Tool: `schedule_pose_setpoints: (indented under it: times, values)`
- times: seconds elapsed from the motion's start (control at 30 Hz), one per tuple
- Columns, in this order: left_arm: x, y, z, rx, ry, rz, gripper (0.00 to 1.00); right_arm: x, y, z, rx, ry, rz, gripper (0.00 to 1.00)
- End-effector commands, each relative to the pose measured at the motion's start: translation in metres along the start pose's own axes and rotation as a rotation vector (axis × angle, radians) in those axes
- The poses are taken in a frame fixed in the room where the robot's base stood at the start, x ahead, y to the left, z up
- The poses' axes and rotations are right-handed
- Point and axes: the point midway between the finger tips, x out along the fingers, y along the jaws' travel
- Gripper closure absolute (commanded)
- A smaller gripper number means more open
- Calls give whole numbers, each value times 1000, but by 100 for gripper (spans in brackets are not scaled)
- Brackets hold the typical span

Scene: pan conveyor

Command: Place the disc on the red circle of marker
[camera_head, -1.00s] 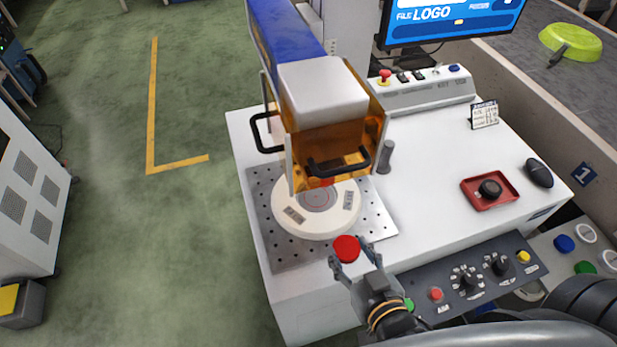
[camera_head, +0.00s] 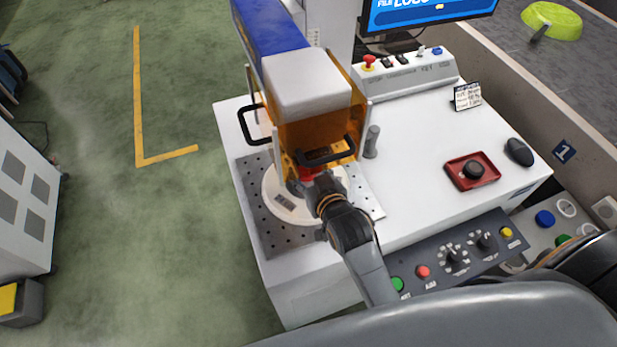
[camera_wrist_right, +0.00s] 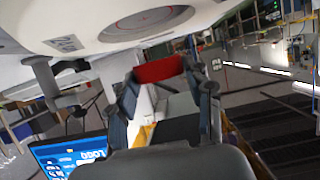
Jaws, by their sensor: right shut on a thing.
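The red disc (camera_wrist_right: 158,69) shows in the right wrist view between the fingertips of my right gripper (camera_wrist_right: 168,80), which is shut on it. In that view the white round plate with the red circle (camera_wrist_right: 147,22) lies at the top, apart in the picture from the disc. In the head view my right arm reaches over the round plate (camera_head: 285,206) beneath the marker's orange head (camera_head: 310,125). My wrist covers the fingers, the red circle and most of the disc there, so the gap between disc and plate cannot be told. My left gripper is not in view.
The orange head with black handles (camera_head: 328,152) stands close above and behind my gripper. A grey post (camera_head: 371,142) stands to its right. A control panel with knobs (camera_head: 460,252) lies at the table's front.

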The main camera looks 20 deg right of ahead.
Motion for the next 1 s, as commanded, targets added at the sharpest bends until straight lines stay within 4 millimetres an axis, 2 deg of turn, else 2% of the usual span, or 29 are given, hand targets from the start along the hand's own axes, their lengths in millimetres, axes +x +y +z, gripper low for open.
schedule_pose_setpoints:
  times: [0.1, 0.2, 0.53, 1.0]
  values:
    - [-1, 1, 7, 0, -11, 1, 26, 6, 0, 18, -1, -5, 0, 89]
    - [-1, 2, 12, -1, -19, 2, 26, 10, 0, 27, -1, -3, 0, 89]
    - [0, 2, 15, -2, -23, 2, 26, 11, 0, 30, 0, 0, 0, 89]
    - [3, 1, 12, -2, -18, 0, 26, 15, 0, 44, -1, -8, 0, 89]
